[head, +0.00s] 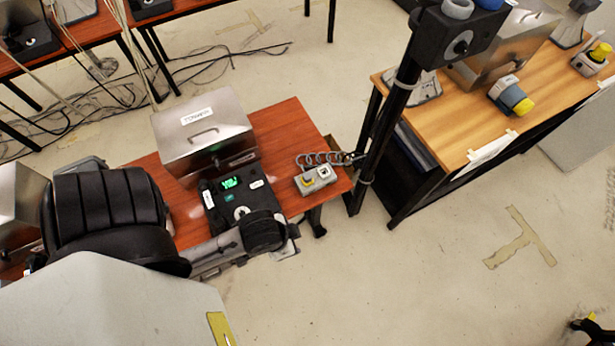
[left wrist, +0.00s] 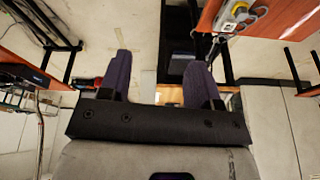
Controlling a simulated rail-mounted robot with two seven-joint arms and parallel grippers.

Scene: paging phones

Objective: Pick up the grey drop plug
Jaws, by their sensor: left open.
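A small grey unit (head: 317,179) with a yellow part and a white socket-like part lies near the right end of the red-brown table (head: 283,125). A grey coiled cord (head: 322,159) runs from beside it toward the black post. I cannot tell which part is the drop plug. The unit also shows at the upper right of the left wrist view (left wrist: 236,14). My left gripper (head: 280,238) is at the table's front edge, left of and nearer than the unit, apart from it. In the left wrist view its two dark fingers (left wrist: 161,80) are spread, with nothing between them.
A metal box (head: 204,133) stands on the table behind a black phone-like device (head: 238,199) with a green display. A black post (head: 390,115) rises beyond the table's right end. The wooden desk (head: 455,110) at right holds grey-and-yellow items (head: 511,96). Floor at lower right is mostly clear.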

